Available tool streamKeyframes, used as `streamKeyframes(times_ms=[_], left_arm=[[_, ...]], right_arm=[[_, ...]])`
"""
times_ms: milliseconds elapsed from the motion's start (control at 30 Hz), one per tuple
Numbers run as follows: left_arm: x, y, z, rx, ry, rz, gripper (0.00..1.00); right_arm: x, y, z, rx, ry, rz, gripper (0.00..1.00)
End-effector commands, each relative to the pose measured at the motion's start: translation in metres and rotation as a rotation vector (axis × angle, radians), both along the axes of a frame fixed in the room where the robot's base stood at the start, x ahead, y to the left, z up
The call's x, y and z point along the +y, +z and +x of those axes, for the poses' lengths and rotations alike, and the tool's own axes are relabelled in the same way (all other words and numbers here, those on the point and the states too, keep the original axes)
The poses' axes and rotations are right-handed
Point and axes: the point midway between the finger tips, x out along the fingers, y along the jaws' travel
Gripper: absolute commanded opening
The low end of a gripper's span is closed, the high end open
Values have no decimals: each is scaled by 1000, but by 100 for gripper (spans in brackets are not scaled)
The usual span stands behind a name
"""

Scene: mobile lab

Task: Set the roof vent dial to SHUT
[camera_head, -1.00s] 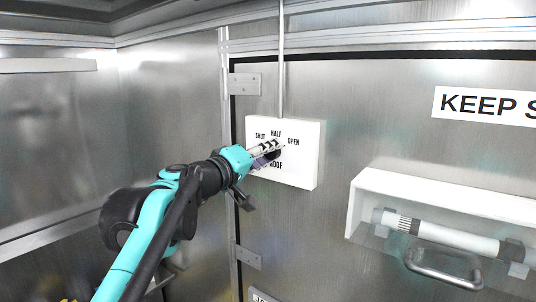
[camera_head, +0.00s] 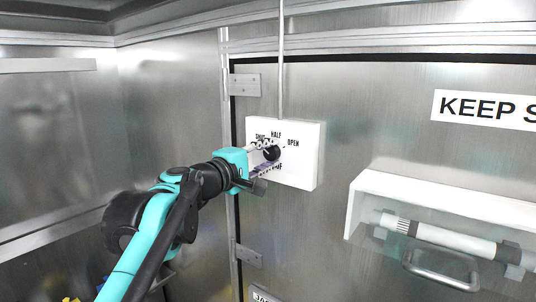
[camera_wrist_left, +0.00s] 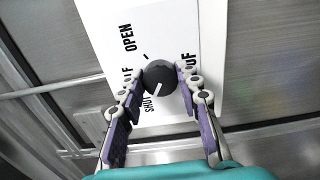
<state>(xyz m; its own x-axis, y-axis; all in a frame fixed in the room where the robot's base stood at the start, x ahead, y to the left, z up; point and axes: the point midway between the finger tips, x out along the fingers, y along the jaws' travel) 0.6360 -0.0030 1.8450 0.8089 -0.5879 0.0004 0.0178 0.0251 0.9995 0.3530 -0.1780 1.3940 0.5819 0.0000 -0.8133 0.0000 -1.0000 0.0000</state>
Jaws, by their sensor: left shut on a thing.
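The roof vent dial is a round black knob (camera_head: 271,153) on a white panel (camera_head: 305,160) lettered SHUT, HALF, OPEN and ROOF. In the left wrist view the knob (camera_wrist_left: 159,77) has a white pointer line directed toward the SHUT lettering, at the lower left. My left gripper (camera_head: 262,157) comes from the left and is at the knob. In the left wrist view its two purple-padded fingers (camera_wrist_left: 160,79) are shut on the knob, one on each side. The fingers hide part of the HALF and ROOF lettering. My right gripper is not in view.
A thin vertical conduit (camera_head: 281,60) runs up from the panel. A white open-fronted housing (camera_head: 440,195) with a pale cylinder (camera_head: 450,238) and a metal handle (camera_head: 440,270) is at the right. A hinge (camera_head: 245,84) sticks out left of the panel.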

Motion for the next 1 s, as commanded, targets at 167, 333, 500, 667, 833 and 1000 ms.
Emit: streamKeyframes(times_ms=[167, 333, 500, 667, 833, 1000], left_arm=[[0, 0, 0, 24, 0, -32, 5], [0, 0, 0, 30, 0, -41, 5], [0, 0, 0, 31, 0, -42, 5], [0, 0, 0, 30, 0, -41, 44], [0, 0, 0, 29, 0, -40, 55], [0, 0, -1, 29, 0, -40, 55]], right_arm=[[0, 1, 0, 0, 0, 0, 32], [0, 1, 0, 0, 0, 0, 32], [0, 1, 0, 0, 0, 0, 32], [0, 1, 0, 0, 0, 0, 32], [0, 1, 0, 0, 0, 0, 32], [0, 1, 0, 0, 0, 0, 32]])
